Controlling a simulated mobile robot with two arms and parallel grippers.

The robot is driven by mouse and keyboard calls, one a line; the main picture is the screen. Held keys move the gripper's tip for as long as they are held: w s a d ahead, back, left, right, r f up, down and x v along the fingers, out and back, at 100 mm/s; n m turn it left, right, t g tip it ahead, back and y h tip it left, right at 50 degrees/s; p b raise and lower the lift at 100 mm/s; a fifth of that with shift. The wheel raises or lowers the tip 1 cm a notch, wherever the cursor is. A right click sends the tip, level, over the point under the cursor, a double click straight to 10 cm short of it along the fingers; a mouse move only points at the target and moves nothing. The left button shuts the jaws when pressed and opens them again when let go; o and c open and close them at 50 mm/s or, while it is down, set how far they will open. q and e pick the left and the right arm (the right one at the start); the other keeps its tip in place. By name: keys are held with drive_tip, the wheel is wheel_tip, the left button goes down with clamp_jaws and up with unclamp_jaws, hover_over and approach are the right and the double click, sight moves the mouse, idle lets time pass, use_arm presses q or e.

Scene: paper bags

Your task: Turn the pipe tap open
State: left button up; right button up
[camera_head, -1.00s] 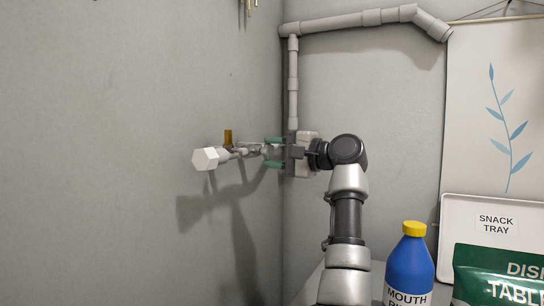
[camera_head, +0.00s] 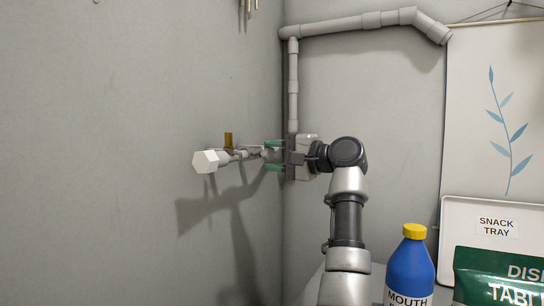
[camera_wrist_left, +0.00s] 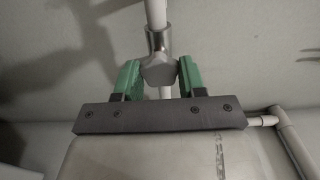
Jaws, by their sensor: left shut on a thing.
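The pipe tap shows in the left wrist view as a grey faceted knob (camera_wrist_left: 158,70) with a shiny collar and pale pipe beyond it. My left gripper (camera_wrist_left: 157,76) has its two green fingers on either side of the knob and is shut on it. In the head view my left gripper (camera_head: 274,155) reaches across to the tap's pipe (camera_head: 242,155) near the wall corner. The pipe ends in a white six-sided cap (camera_head: 205,161). A small brown piece (camera_head: 228,139) stands up behind the pipe. The fingers partly hide the tap in the head view. My right gripper is out of view.
A grey wall pipe (camera_head: 293,75) runs down the corner and along the back wall. At lower right stand a blue bottle with a yellow cap (camera_head: 410,262), a green packet (camera_head: 500,272) and a white snack tray (camera_head: 450,208). The left wall is close to the tap.

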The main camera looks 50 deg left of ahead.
use_arm(q)
drive_tip(key=shift+n, duration=0.8)
drive_tip(key=o, duration=0.9)
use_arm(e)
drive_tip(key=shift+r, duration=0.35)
use_arm(q)
drive_tip(key=shift+d, duration=0.1)
drive_tip(key=shift+w+d, duration=0.15)
drive_tip(key=shift+d, duration=0.15)
drive_tip(key=shift+p+v, duration=0.5)
drive_tip(key=shift+v, duration=2.1)
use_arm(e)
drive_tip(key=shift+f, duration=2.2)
use_arm(q)
drive_tip(key=shift+d, duration=0.1)
drive_tip(key=p+v, duration=0.1)
drive_tip(key=v, duration=0.9)
drive_tip(key=shift+d, duration=0.3)
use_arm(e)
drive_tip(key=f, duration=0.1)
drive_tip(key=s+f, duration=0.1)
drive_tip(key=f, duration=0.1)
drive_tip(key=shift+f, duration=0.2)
